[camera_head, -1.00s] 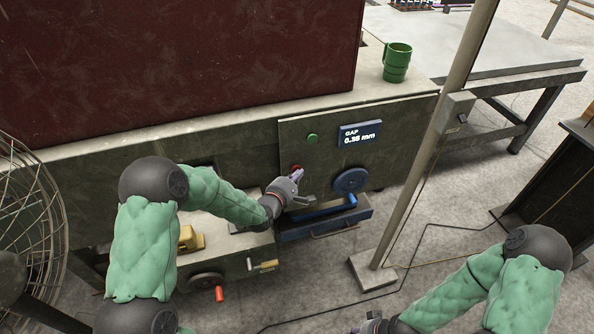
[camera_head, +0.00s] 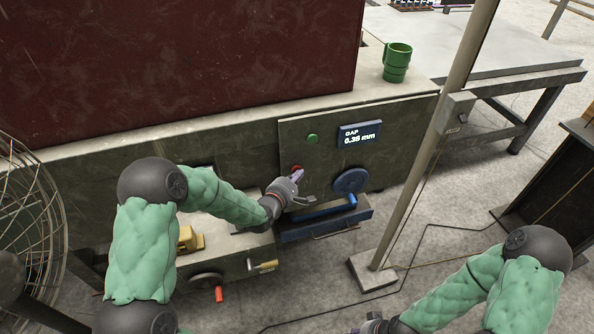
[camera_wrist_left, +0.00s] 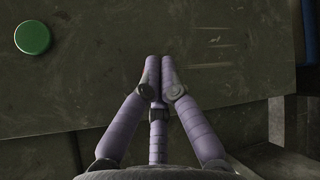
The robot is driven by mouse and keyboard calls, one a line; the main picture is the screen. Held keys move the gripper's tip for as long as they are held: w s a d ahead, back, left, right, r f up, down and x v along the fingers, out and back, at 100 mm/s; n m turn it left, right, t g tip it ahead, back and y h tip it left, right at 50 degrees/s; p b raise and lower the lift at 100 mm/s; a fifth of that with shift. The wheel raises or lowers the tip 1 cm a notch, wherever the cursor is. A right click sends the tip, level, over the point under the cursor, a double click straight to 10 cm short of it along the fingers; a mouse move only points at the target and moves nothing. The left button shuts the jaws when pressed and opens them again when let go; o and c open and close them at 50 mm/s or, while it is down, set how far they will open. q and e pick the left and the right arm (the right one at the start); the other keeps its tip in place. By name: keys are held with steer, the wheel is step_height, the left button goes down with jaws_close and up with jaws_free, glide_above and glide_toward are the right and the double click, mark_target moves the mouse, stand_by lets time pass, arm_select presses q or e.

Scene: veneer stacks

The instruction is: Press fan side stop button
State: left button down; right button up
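The red button (camera_head: 296,168) is on the machine's front panel (camera_head: 300,150), below a green button (camera_head: 312,138). My left gripper (camera_head: 298,175) has its fingertips right at the red button and partly covers it; I cannot tell whether they touch. In the left wrist view the fingers (camera_wrist_left: 159,62) are together, shut and empty, pointing at the dark panel. My right gripper (camera_head: 374,325) is at the bottom edge of the head view, mostly cut off.
A gap display (camera_head: 360,133) reads 0.36 mm. A blue handwheel (camera_head: 350,181) and blue tray (camera_head: 325,222) are right of my left gripper. A fan (camera_head: 35,210) stands at far left. A post (camera_head: 430,150) stands right of the panel. A green mug (camera_head: 397,62) sits on the ledge.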

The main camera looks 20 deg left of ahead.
arm_select(q)
steer(key=shift+s+d, duration=0.35)
steer(key=shift+s, duration=0.15)
steer(key=s+d, duration=0.1)
steer(key=s, duration=0.1)
steer(key=s+d, duration=0.1)
steer(key=s, duration=0.1)
steer(key=shift+d, duration=0.4)
stand_by(0.8)
